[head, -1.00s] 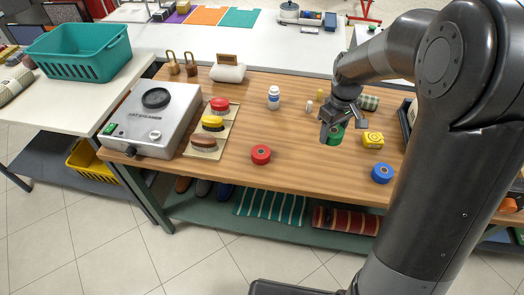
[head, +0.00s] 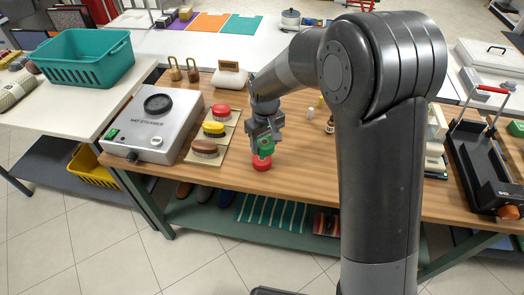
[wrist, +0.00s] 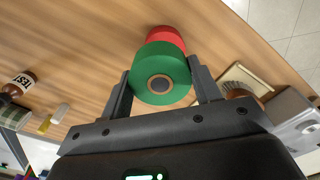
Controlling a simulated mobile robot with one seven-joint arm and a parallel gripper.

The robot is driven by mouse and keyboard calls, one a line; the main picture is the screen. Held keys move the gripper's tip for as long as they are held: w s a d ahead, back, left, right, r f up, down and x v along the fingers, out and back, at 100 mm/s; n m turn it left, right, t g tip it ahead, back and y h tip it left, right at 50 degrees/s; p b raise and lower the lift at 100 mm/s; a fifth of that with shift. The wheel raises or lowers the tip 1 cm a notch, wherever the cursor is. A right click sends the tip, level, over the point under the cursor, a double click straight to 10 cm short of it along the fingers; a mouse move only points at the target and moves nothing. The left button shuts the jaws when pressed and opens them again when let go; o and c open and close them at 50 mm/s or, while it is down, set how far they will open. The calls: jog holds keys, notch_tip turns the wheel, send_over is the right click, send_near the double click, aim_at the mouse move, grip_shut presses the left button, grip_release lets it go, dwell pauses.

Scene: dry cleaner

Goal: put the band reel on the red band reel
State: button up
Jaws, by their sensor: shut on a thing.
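A green band reel (head: 266,146) is held between the fingers of my gripper (head: 263,140). The wrist view shows the green reel (wrist: 160,75) with a finger on each side, my gripper (wrist: 162,88) shut on it. The red band reel (head: 261,163) lies on the wooden table, directly below the green one in the head view. In the wrist view the red reel (wrist: 166,36) shows partly from behind the green one. I cannot tell whether the two reels touch.
The hat steamer (head: 153,120) and a board with several brushes (head: 209,152) stand to the left of the reels. A brown bottle (head: 330,125) stands to the right. The table's front edge is close to the red reel.

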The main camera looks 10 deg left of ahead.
aim_at(262, 158)
jog(key=shift+a+f, duration=0.4)
jog(key=shift+f, duration=1.85)
jog(key=o, duration=1)
jog(key=shift+f, duration=0.15)
